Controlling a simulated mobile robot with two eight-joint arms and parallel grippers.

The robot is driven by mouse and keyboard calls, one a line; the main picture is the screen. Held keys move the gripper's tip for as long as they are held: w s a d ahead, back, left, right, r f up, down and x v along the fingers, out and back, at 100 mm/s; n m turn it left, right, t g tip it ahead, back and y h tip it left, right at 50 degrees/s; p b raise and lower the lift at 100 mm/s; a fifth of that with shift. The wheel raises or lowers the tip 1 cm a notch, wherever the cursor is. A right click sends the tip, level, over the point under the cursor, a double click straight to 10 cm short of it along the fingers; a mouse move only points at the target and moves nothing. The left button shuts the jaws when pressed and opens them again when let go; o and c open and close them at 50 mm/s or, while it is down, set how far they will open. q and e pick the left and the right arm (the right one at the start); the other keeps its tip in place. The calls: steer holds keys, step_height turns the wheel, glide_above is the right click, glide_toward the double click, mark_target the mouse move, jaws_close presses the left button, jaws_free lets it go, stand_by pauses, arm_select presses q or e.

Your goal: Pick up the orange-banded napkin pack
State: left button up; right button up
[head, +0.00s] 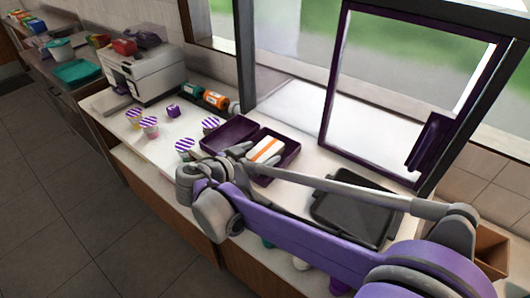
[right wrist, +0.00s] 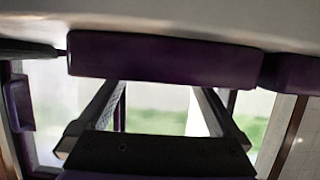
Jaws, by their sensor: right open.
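The napkin pack (head: 265,150), white with an orange band, lies tilted in the right part of a dark purple two-part box (head: 229,133) on the white counter in the head view. My right gripper (head: 238,153) is open and empty, at the near left side of the pack; the head view does not show clearly whether it touches. In the right wrist view the two fingers (right wrist: 155,112) stand apart with nothing between them. A purple wall (right wrist: 165,60), likely the box's, crosses above them. The pack is not seen in that view. My left gripper is out of view.
Striped-lid cups (head: 185,146) and a small purple cube (head: 173,111) stand left of the box. Teal and orange bottles (head: 215,100) lie behind it. A black tray (head: 352,209) is at right. The purple-framed window (head: 410,90) rises behind the counter.

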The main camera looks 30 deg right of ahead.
mark_target(262, 151)
steer(key=shift+x, duration=1.6)
steer(key=shift+a, duration=0.1)
steer(key=c, duration=1.2)
step_height(262, 151, up, 10)
steer(key=shift+r+p, duration=0.1)
steer(key=shift+p, duration=0.45)
